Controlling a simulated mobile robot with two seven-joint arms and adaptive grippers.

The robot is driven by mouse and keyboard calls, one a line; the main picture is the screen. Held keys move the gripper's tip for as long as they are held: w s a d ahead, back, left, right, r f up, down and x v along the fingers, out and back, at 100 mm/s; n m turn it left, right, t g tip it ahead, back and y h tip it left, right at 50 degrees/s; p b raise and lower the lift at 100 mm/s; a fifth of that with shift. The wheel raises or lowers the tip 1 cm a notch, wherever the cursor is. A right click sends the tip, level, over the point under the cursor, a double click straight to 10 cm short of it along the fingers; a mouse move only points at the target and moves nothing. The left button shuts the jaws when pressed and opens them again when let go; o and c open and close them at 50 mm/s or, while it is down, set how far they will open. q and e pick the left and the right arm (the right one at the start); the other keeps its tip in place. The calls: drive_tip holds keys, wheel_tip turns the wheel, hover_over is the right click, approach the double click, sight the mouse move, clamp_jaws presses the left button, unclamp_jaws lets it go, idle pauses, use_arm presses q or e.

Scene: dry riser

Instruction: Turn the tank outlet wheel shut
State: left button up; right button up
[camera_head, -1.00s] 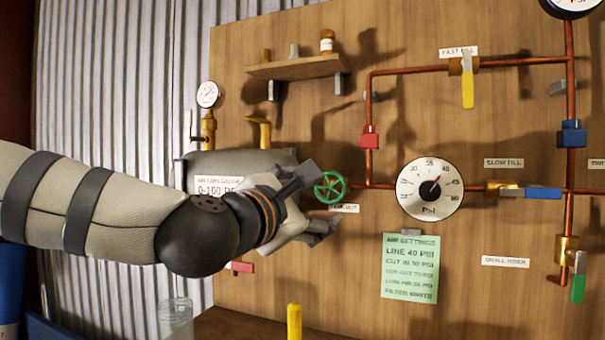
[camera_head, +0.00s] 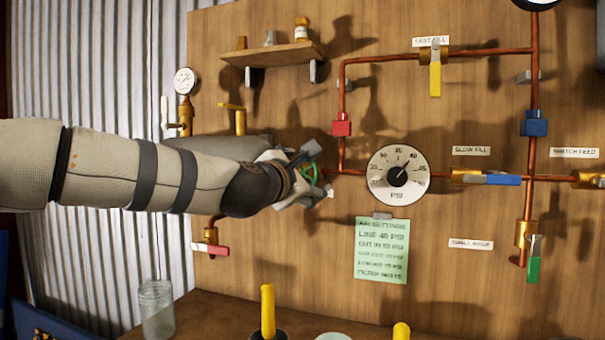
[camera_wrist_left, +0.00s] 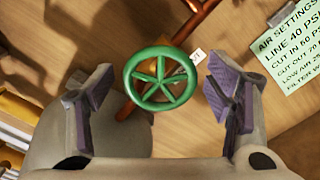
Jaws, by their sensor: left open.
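The tank outlet wheel is a green spoked handwheel (camera_wrist_left: 162,78) on the copper line. In the left wrist view it sits between the two open fingers of my left gripper (camera_wrist_left: 160,95), with a gap on each side and no visible contact. In the head view only part of the green wheel (camera_head: 311,173) shows, behind my left gripper (camera_head: 318,170), which reaches in from the left. The grey tank (camera_head: 225,146) is mostly hidden behind my left arm. My right gripper is not in view.
A round PSI gauge (camera_head: 397,175) is just right of the wheel, with a green settings note (camera_head: 382,250) below. A red-handled valve (camera_head: 211,249) hangs under my arm. A shelf (camera_head: 272,56) is above. A glass jar (camera_head: 157,310) stands on the bench.

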use_arm(q)
drive_tip(key=c, duration=1.2)
drive_tip(key=shift+o, duration=0.2)
drive_tip(key=shift+m, duration=3.4)
drive_tip(key=shift+f, duration=0.1)
drive_tip(key=o, duration=1.2)
drive_tip(key=shift+c, duration=0.2)
